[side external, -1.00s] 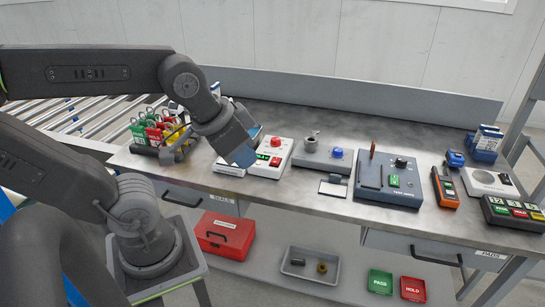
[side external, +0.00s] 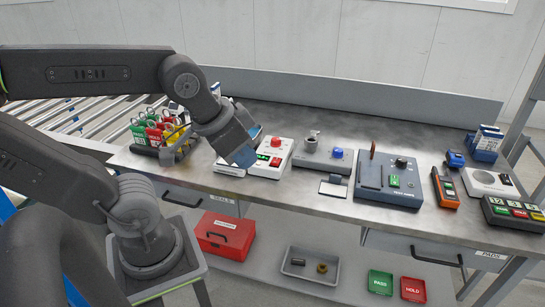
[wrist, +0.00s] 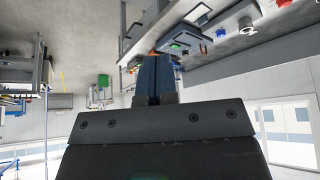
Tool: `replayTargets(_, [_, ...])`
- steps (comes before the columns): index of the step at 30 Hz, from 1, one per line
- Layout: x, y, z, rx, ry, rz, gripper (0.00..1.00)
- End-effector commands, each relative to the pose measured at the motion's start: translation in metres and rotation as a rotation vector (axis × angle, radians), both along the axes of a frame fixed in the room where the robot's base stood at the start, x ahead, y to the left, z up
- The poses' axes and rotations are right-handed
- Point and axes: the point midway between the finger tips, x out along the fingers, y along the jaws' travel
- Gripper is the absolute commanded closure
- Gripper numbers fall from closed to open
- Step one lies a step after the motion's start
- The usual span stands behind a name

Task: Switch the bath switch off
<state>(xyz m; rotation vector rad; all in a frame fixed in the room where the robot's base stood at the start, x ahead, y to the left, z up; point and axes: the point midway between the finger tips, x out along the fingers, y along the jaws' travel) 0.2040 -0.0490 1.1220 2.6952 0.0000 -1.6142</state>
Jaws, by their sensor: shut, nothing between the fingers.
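My gripper (side external: 243,157) has blue fingers and is shut and empty. In the side view it hangs over the left part of the bench, in front of a pale unit (side external: 229,169) that it mostly hides. Just right of it is a white box (side external: 268,169) with a red knob (side external: 276,142) and small green and red parts on its face. No label saying bath can be read, so I cannot tell which control is the bath switch. The wrist view shows the closed fingers (wrist: 157,78) pointing toward the bench; contact cannot be told.
Further right are a grey unit with a blue knob (side external: 337,153), a dark blue-grey tester (side external: 389,199) with an upright lever, and an orange handheld device (side external: 446,188). A rack of coloured padlock tags (side external: 155,131) stands left of my gripper. The front bench strip is partly clear.

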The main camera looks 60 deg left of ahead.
Motion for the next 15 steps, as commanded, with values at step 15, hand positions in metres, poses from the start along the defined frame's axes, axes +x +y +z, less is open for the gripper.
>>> replayTargets(15, [0.0021, 0.0010, 0.0009, -0.001, 0.003, 0.005, 0.90])
